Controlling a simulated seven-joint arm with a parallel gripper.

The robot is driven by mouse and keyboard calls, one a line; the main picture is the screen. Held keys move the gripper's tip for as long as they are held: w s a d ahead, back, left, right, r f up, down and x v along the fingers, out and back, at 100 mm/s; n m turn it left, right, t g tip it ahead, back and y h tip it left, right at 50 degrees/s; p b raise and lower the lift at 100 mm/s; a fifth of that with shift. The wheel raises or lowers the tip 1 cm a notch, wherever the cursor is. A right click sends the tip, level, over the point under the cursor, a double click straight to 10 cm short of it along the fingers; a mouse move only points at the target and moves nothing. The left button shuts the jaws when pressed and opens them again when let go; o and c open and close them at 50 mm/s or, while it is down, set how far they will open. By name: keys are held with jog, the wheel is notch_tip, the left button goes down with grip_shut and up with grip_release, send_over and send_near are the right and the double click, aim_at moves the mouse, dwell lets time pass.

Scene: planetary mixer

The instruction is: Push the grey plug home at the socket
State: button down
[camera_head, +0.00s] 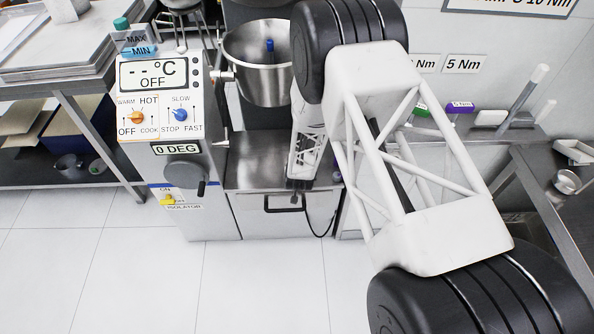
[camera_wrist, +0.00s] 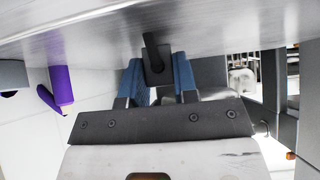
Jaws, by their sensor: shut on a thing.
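The dark grey plug (camera_wrist: 157,72) is between the blue-padded fingers of my gripper (camera_wrist: 158,82) in the wrist view, with a black piece rising from it in front of the steel surface. My gripper is shut on it. In the head view my gripper (camera_head: 298,186) is small, at the front of the steel base below the mixing bowl, and I cannot make out the plug there. I cannot pick out the socket in either view, so I cannot tell how far the plug is from it.
The steel bowl (camera_head: 262,68) stands above the base. The control panel (camera_head: 162,105) with its knobs is at the left. A black cable (camera_head: 322,228) hangs in a loop right of the handle (camera_head: 284,206). A purple object (camera_wrist: 61,88) is at the wrist view's left. Floor in front is clear.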

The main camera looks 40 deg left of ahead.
jog(key=shift+r, duration=2.55)
jog(key=c, duration=1.4)
grip_release()
grip_shut()
jog(key=w+d+r+m, duration=0.1)
jog(key=w+d, duration=0.1)
jog(key=d, duration=0.9)
jog(key=w+d+r, duration=0.1)
jog(key=d, duration=1.1)
jog(key=w+d+r, duration=0.3)
jog(key=d+r, duration=0.1)
jog(key=d, duration=0.3)
jog(key=w+d+r+n, duration=0.1)
jog(key=w+d+r, duration=0.3)
jog(key=d, duration=0.3)
jog(key=shift+s+r, duration=0.1)
